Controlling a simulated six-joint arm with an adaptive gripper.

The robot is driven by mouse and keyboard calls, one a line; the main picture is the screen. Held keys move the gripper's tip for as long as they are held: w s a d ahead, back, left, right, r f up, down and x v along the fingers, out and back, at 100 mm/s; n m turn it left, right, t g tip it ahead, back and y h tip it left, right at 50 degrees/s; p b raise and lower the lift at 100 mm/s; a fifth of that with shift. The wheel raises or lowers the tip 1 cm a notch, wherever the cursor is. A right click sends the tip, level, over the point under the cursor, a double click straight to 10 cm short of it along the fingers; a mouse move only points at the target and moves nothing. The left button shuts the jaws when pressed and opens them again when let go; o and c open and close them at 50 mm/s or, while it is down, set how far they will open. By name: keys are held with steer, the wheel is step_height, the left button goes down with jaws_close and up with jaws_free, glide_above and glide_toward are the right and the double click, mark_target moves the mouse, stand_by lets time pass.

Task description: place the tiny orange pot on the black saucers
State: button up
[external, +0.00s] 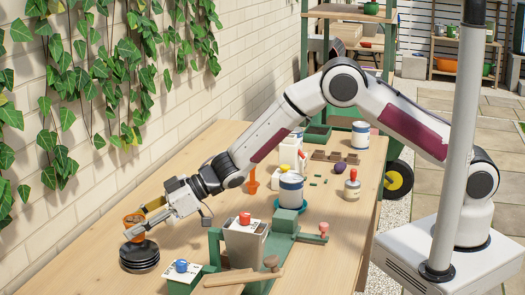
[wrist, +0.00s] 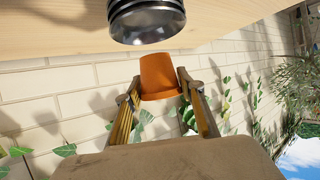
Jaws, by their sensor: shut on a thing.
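The tiny orange pot (external: 133,219) is held between the fingers of my gripper (external: 143,223), which is shut on it. In the wrist view the pot (wrist: 160,75) sits between the two fingers (wrist: 159,90), its narrower base toward the saucers. The black saucers (external: 139,260) stand stacked on the table at its near left. The pot is close above the stack in the external view. The saucers (wrist: 146,20) show beside the pot's base in the wrist view, with a gap between them. The fingers partly hide the pot in the external view.
The wooden table (external: 190,160) runs along a brick wall with ivy. A green and grey hopper device (external: 245,243) with a red knob stands right of the saucers.

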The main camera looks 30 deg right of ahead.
steer(key=shift+f, duration=1.6)
steer(key=shift+f, duration=0.1)
steer(key=o, duration=1.1)
steer(key=shift+o, duration=0.2)
steer(key=shift+d+r, duration=0.3)
steer(key=shift+d, duration=0.15)
steer(key=v, duration=1.1)
steer(key=shift+s, duration=0.1)
